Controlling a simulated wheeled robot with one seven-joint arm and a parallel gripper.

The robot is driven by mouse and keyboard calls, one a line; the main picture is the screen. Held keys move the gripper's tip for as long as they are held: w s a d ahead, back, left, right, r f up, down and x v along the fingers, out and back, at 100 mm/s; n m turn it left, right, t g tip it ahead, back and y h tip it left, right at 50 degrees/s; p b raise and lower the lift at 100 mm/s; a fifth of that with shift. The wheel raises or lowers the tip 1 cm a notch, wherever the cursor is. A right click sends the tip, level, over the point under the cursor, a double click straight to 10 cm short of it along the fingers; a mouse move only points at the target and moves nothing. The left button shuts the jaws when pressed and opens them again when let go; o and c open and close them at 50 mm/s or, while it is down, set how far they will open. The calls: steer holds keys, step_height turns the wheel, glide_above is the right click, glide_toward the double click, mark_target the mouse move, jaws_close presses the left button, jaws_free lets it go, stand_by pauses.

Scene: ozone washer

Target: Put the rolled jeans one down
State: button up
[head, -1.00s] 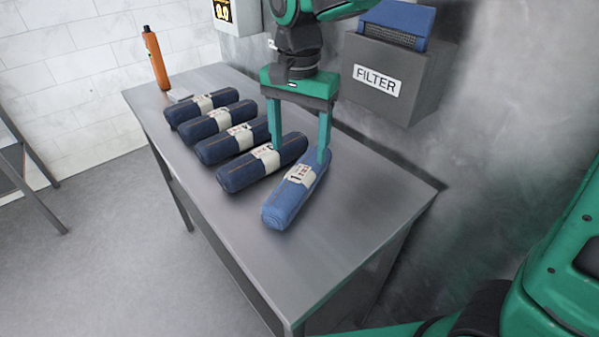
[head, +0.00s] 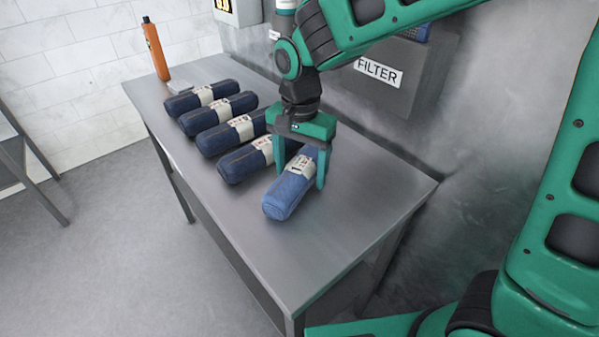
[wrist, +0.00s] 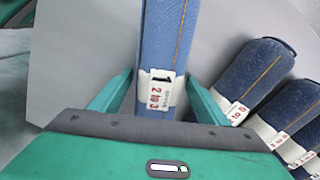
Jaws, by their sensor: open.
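The lighter blue rolled jeans (head: 290,191) with a white paper band lie on the steel table at the near end of a row of rolls. My gripper (head: 300,175) is open, pointing down, with one finger on each side of this roll near its band. In the wrist view the same roll (wrist: 166,40) lies between the two spread fingers (wrist: 160,95), with a gap visible on both sides. The far end of the roll is hidden by my gripper in the head view.
Several darker rolled jeans (head: 232,134) lie in a row to the left, the nearest close to my gripper's left finger. An orange bottle (head: 156,50) stands at the table's far left. A grey filter box (head: 395,75) hangs on the wall behind. The table's near right (head: 345,225) is clear.

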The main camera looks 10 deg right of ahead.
mark_target(300, 164)
steer(key=c, duration=1.5)
steer(key=shift+r, duration=0.15)
steer(key=shift+r, duration=0.65)
step_height(300, 164, up, 2)
steer(key=shift+w+r, duration=0.1)
steer(key=shift+r, duration=0.15)
steer(key=s+a+r, duration=0.4)
steer(key=s+a, duration=0.1)
steer(key=s+a+r, duration=0.3)
steer(key=shift+s+a, duration=0.1)
steer(key=shift+s, duration=0.15)
